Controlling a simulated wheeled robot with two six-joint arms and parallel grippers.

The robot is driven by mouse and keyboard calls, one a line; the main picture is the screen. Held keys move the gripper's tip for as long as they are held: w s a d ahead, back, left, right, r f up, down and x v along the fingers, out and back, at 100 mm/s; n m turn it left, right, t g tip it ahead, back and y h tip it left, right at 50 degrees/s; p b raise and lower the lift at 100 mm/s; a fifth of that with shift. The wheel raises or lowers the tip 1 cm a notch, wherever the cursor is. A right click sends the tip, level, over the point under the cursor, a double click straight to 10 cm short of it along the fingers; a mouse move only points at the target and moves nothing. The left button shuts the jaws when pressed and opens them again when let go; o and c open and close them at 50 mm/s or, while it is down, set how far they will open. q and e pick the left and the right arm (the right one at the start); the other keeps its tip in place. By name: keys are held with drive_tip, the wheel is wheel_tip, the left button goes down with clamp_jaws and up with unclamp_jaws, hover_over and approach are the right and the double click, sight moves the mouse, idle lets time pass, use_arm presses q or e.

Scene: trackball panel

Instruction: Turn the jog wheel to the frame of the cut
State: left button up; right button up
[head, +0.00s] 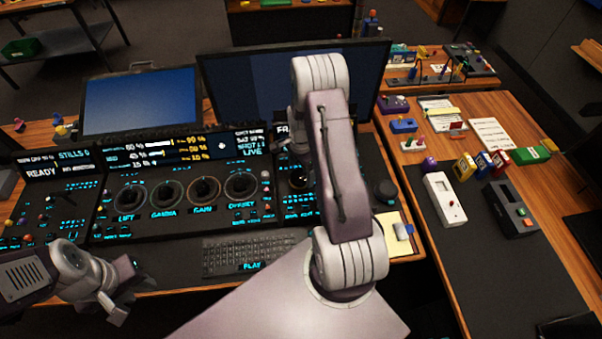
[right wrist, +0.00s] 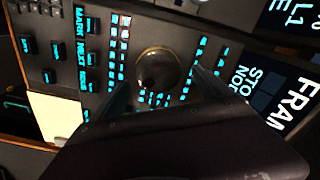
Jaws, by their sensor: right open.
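The jog wheel (right wrist: 157,66) appears in the right wrist view as a dark round dial in a brass-coloured ring on the black panel. In the head view a dark round control (head: 299,181), apparently the same wheel, shows beside my right arm, which partly covers that section. My right gripper (right wrist: 162,80) is open, with one fingertip on each side of the wheel's lower part in the wrist view; contact cannot be told. The frame display (right wrist: 275,90) is cut off and its reading is unclear. My left gripper (head: 124,288) is open and empty at the panel's front left.
Trackballs in rings (head: 203,190) fill the panel's middle. A keyboard (head: 250,252) lies in front. Small keys (right wrist: 118,60) and a raised dark knob (head: 385,191) are near the wheel. Monitors (head: 140,100) stand behind. The right table holds devices (head: 443,198) and cards.

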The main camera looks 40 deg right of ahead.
sight(301, 175)
wheel_tip(301, 175, up, 7)
idle(0.6)
drive_tip(key=w+a+r+n+t, duration=0.1)
drive_tip(key=w+a+r+n, duration=0.15)
drive_tip(key=a+r, duration=0.5)
drive_tip(key=s+a+r+n, duration=0.2)
drive_tip(key=s+a+n, duration=0.5)
drive_tip(key=a, duration=0.2)
drive_tip(key=s+f+n, duration=0.2)
drive_tip(key=s+n, duration=0.5)
drive_tip(key=n, duration=0.2)
drive_tip(key=shift+s+a, duration=0.25)
drive_tip(key=shift+a, duration=0.2)
